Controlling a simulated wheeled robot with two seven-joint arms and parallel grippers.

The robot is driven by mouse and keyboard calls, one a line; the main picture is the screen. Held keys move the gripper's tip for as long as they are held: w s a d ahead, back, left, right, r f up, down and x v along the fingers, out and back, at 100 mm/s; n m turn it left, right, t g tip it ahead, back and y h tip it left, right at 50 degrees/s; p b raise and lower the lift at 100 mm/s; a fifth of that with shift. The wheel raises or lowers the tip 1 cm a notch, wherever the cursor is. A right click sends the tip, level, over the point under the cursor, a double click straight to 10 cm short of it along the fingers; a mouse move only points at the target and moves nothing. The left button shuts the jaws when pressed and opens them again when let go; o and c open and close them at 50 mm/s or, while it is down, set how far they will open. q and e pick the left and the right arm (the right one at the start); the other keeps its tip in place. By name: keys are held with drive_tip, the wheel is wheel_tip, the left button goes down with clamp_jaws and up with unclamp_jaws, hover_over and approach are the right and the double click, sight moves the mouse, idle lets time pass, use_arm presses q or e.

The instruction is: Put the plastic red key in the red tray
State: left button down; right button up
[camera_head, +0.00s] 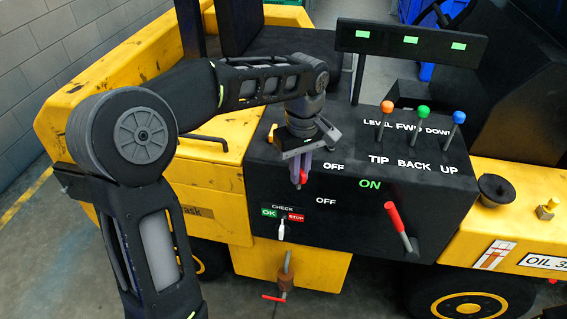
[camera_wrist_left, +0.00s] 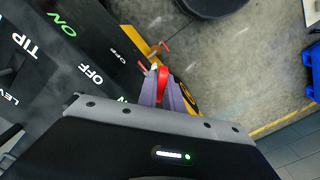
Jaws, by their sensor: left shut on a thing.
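My left gripper (camera_head: 303,166) is in front of the black control panel (camera_head: 345,195), left of the upper OFF label, with its fingers pointing down. It is shut on the red key (camera_head: 303,178), of which a small red part shows below the fingertips. In the left wrist view the red key (camera_wrist_left: 162,86) shows between the two purple-grey fingers (camera_wrist_left: 163,94). Whether the key touches the panel cannot be told. No red tray is in view. My right gripper is not in view.
The panel belongs to a yellow vehicle (camera_head: 95,90). A red-handled lever (camera_head: 396,220) sticks out at the lower right. A check switch (camera_head: 282,229) and a red-handled valve (camera_head: 286,280) are below the gripper. Orange, green and blue knobs (camera_head: 424,112) stand on top.

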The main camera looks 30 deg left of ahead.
use_arm(q)
drive_tip(key=w+d+f+m, duration=0.4)
drive_tip(key=d+f+m, duration=0.3)
drive_tip(key=m, duration=0.4)
drive_tip(key=shift+f+m, duration=0.3)
drive_tip(key=shift+f, duration=0.1)
drive_tip(key=shift+d, duration=0.1)
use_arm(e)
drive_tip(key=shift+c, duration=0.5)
